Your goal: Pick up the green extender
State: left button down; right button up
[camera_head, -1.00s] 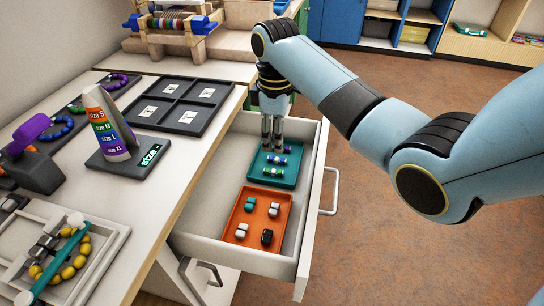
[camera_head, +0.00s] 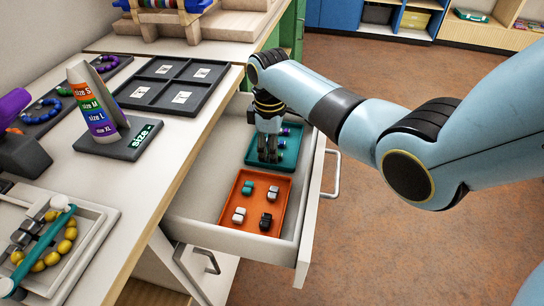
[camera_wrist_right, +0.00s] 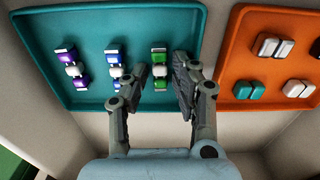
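The green extender (camera_wrist_right: 159,56), with green ends and a white middle, lies in the teal tray (camera_wrist_right: 185,15) in the right wrist view. My right gripper (camera_wrist_right: 157,76) is open, with one finger on each side of the extender. I cannot tell whether the fingers touch it. A blue extender (camera_wrist_right: 115,52) and a purple extender (camera_wrist_right: 67,56) lie to its left. In the head view my right gripper (camera_head: 268,155) reaches down into the teal tray (camera_head: 291,152) and hides the green extender. My left gripper is not in view.
The tray sits in an open drawer (camera_head: 190,215). An orange tray (camera_head: 234,192) with black, white and teal pieces lies beside it. The drawer walls are close around. On the desk stand a size cone (camera_head: 100,105) and a dark card board (camera_head: 155,95).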

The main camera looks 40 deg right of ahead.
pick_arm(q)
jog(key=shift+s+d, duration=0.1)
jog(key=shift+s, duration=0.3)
pick_arm(e)
jog(key=shift+r, duration=0.1)
jog(key=c, duration=0.5)
jog(key=shift+c, duration=0.2)
